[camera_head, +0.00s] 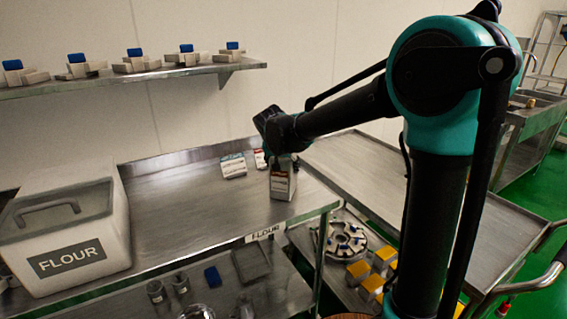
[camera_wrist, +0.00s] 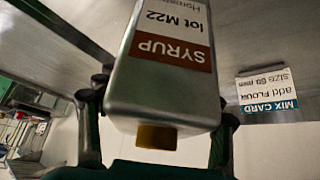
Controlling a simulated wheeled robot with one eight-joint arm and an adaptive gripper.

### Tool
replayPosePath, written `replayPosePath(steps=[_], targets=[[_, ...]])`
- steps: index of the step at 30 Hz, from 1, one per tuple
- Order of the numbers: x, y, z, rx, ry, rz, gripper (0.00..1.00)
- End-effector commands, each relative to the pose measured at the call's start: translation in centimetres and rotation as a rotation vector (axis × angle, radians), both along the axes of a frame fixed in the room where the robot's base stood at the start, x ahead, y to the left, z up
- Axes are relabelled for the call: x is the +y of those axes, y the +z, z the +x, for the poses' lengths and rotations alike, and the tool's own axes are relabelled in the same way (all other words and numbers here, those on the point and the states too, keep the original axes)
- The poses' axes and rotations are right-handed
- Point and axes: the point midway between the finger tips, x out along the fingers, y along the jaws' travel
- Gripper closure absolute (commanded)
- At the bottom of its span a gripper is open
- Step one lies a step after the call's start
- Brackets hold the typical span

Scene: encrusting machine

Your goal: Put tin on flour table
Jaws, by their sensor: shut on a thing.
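A grey tin with a white and red label (camera_head: 283,185) stands upright over the right front part of the flour table (camera_head: 190,205), which has a FLOUR sign on its front edge. I cannot tell if the tin's base touches the table top. My gripper (camera_head: 284,159) is at the tin's upper end, shut on it. In the wrist view the tin (camera_wrist: 165,85) appears upside down, with SYRUP and lot M22 on its label and a yellow cap. The fingers of my gripper (camera_wrist: 163,108) are on both its sides.
A mix card (camera_head: 233,166) and a smaller red-and-white item (camera_head: 260,159) lie behind the tin. A white FLOUR bin (camera_head: 110,235) stands at the left. A metal cart (camera_head: 370,165) is at the right. The table's middle is clear.

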Motion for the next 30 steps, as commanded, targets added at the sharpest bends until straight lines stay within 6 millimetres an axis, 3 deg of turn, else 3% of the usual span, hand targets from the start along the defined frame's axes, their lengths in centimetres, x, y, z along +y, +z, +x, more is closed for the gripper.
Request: replayPosePath(steps=[8, 9, 13, 24, 30], targets=[[0.0, -0.1, 0.1, -0.001, 0.000, 0.000, 0.93], [0.0, -0.2, 0.0, 0.000, 0.000, 0.000, 0.30], [0.0, -0.2, 0.0, 0.000, 0.000, 0.000, 0.14], [0.0, 0.0, 0.0, 0.000, 0.000, 0.000, 0.13], [0.3, 2.1, -1.3, 0.000, 0.001, 0.000, 0.13]])
